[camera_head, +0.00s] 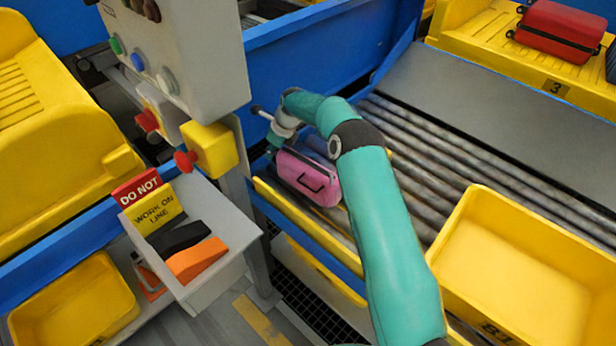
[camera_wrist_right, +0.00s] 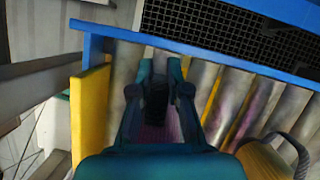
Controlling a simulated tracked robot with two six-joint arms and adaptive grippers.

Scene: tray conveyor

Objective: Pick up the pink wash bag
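The pink wash bag (camera_head: 308,178) lies on the metal rollers at the left end of the conveyor, with a dark handle on its near side. My right arm reaches over it from the lower right. My right gripper (camera_head: 271,146) is at the bag's far left end, very close to it; I cannot tell whether they touch. In the right wrist view the two fingers of my right gripper (camera_wrist_right: 158,72) point up the picture, with a dark gap between them and a dull pink patch below. Whether they hold anything is unclear. My left gripper is not in view.
An empty yellow tray (camera_head: 515,265) stands on the rollers at right. A grey control box (camera_head: 185,60) on a post and a sign shelf (camera_head: 215,265) stand at left. Blue conveyor rails (camera_head: 320,45) edge the rollers. A red suitcase (camera_head: 558,30) sits at upper right.

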